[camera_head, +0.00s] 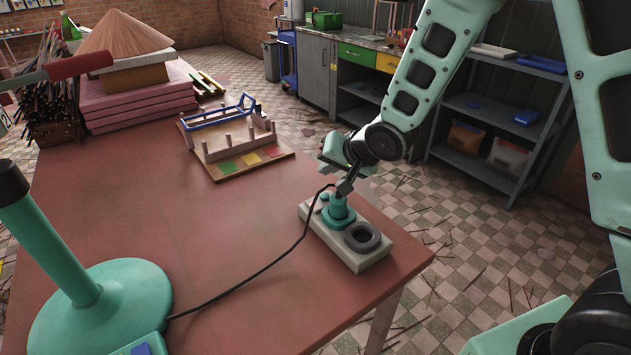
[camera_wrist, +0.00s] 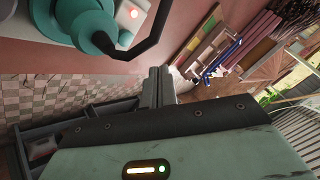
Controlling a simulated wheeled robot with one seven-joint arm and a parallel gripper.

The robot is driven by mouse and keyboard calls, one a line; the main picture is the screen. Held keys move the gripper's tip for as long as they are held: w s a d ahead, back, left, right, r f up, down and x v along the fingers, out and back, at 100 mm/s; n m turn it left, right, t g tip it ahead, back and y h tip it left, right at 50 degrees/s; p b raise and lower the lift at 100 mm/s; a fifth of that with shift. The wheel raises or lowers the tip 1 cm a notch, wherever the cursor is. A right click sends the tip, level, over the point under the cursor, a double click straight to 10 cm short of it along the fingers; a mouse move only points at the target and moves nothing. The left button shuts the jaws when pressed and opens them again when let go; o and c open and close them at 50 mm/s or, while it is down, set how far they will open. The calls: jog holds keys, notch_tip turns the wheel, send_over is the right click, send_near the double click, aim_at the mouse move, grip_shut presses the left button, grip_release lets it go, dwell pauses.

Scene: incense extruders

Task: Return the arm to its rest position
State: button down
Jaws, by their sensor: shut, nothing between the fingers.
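In the wrist view the shut fingers (camera_wrist: 158,86) point up the picture, and the teal knob (camera_wrist: 88,22) with a lit red light shows at upper left. My arm reaches down from the upper right.
The red table (camera_head: 240,225) also bears a wooden peg rack with a blue frame (camera_head: 230,135), a stack of pink boards (camera_head: 135,100) under a cone hat, and a teal round-based stand (camera_head: 105,310). A black cable crosses to the box. Shelves (camera_head: 490,120) stand behind at right.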

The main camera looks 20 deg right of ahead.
jog(key=s+a+r+n+g+h, duration=0.1)
jog(key=s+n, duration=0.3)
jog(key=s, duration=0.6)
jog(key=s+a+r+n+g+h, duration=0.1)
jog(key=s+a+r+n+g, duration=0.1)
jog(key=s, duration=0.9)
jog(key=s+a+r+n+g+h, duration=0.1)
jog(key=s+n+g, duration=0.4)
jog(key=s, duration=0.6)
jog(key=shift+s+a+r+n, duration=0.2)
jog(key=shift+a+r+n, duration=0.2)
jog(key=shift+a+r, duration=0.65)
jog(key=shift+a+f, duration=0.25)
